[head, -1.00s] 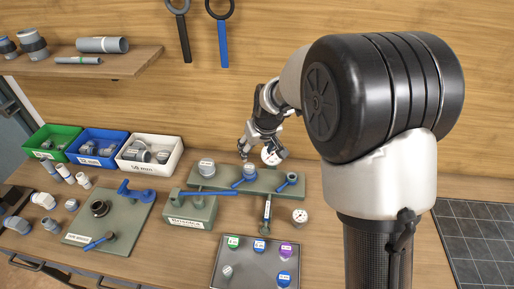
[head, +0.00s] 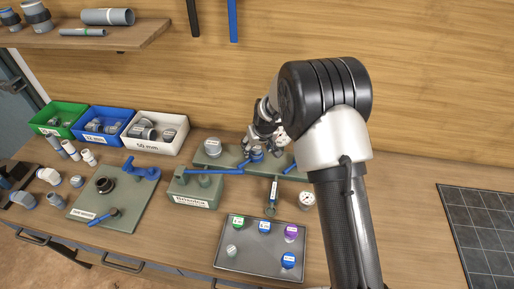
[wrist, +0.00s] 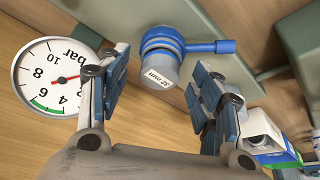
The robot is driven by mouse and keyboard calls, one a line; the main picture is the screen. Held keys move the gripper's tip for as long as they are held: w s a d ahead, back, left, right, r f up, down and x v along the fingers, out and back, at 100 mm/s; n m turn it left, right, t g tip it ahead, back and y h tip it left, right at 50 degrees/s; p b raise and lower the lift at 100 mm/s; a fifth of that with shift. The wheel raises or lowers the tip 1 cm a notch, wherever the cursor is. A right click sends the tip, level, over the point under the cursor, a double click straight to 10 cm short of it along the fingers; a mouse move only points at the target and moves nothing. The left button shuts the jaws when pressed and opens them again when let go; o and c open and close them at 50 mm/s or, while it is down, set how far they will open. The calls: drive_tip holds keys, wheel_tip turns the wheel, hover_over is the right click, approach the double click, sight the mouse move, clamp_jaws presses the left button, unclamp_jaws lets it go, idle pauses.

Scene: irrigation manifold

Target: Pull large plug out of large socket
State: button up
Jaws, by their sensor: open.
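My gripper (head: 258,148) is open over the middle of a green manifold block (head: 293,174). In the wrist view its two blue-padded fingers (wrist: 158,88) stand apart on either side of a grey plug (wrist: 156,72) marked 32 mm. The plug sits in a blue collar-like socket (wrist: 165,42) with a side lever (wrist: 222,46). A wider grey capped plug (head: 213,147) stands upright at the block's left end. Which plug the task calls large is not marked. My gripper partly hides the middle plug in the head view.
A pressure gauge (wrist: 45,78) is close beside the left finger; it also shows on the table (head: 307,200). A grey tray (head: 232,262) with coloured caps lies in front. Green, blue and white bins (head: 165,146) stand left.

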sight(257, 149)
drive_tip(key=shift+f, duration=0.15)
drive_tip(key=c, duration=1.3)
drive_tip(key=shift+o, duration=0.2)
drive_tip(key=shift+r, duration=0.2)
drive_tip(key=shift+r+p, duration=0.55)
drive_tip(key=shift+r, duration=0.25)
drive_tip(key=shift+r, duration=0.2)
drive_tip(key=shift+r+p, duration=0.5)
drive_tip(key=shift+r, duration=0.3)
drive_tip(key=shift+r, duration=0.15)
